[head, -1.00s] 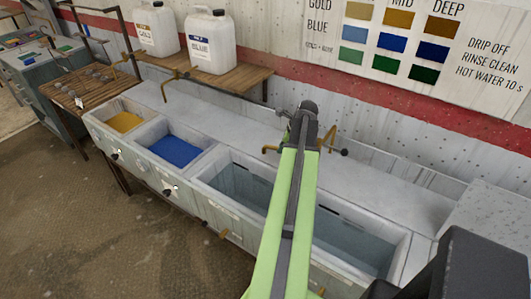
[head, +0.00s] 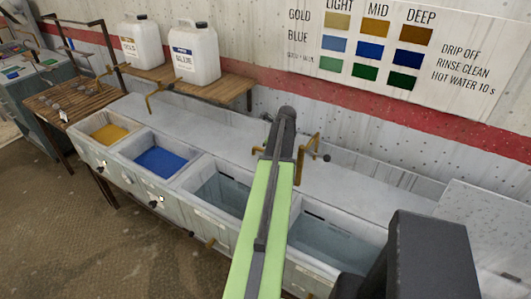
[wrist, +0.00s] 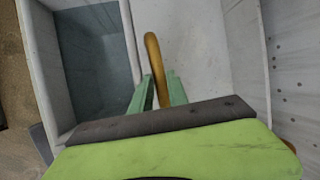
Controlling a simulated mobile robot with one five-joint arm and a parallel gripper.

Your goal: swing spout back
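The brass spout (wrist: 153,58) rises behind my gripper in the wrist view, curved at its top, over the pale ledge beside a basin. My gripper (wrist: 161,80) has its two green fingers apart, with the lower part of the spout between them. A narrow gap shows beside the spout, and I cannot tell whether either finger touches it. In the head view the brass tap (head: 303,150) shows at the right of my arm, above the large water basin (head: 335,245). My arm hides the fingers and part of the tap there.
A gold basin (head: 108,133) and a blue basin (head: 160,160) lie to the left. Another brass tap (head: 156,93) stands behind them. Two white jugs (head: 196,52) sit on a wooden shelf (head: 238,85). The wall runs close behind the sink ledge (head: 230,130).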

